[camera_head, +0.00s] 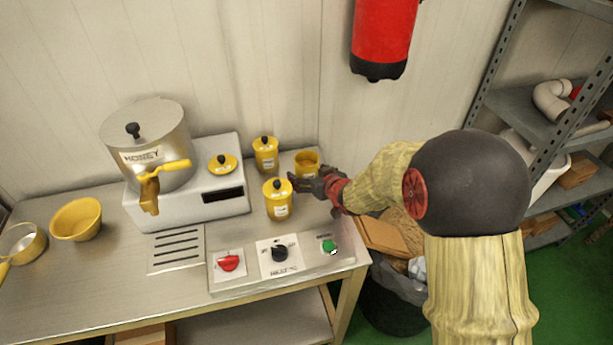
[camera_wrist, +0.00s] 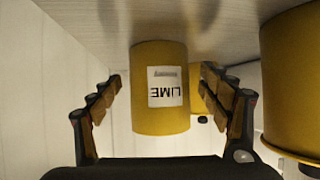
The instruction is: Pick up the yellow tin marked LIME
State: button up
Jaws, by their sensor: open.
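The yellow tin marked LIME (camera_wrist: 145,115) shows in the wrist view, lined up in the gap between my two fingers, with its white label facing me. That view is upside down, with the table at the top. No lid or knob shows on it. In the head view it appears to be the open-topped yellow tin (camera_head: 306,158) at the back right of the table, its lower part partly hidden by my gripper. My gripper (camera_head: 303,184) is open, low over the table just in front of it. I see no finger touching the tin.
A lidded yellow tin (camera_head: 278,203) stands close on my gripper's left, large in the wrist view (camera_wrist: 290,85). Another lidded tin (camera_head: 266,158) stands behind. The white machine (camera_head: 190,212) with the HONEY kettle (camera_head: 158,140) is farther left. The control panel (camera_head: 290,268) lies in front.

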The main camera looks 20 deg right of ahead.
jog(key=shift+x, duration=0.95)
jog(key=shift+r, duration=0.1)
jog(key=c, duration=1.6)
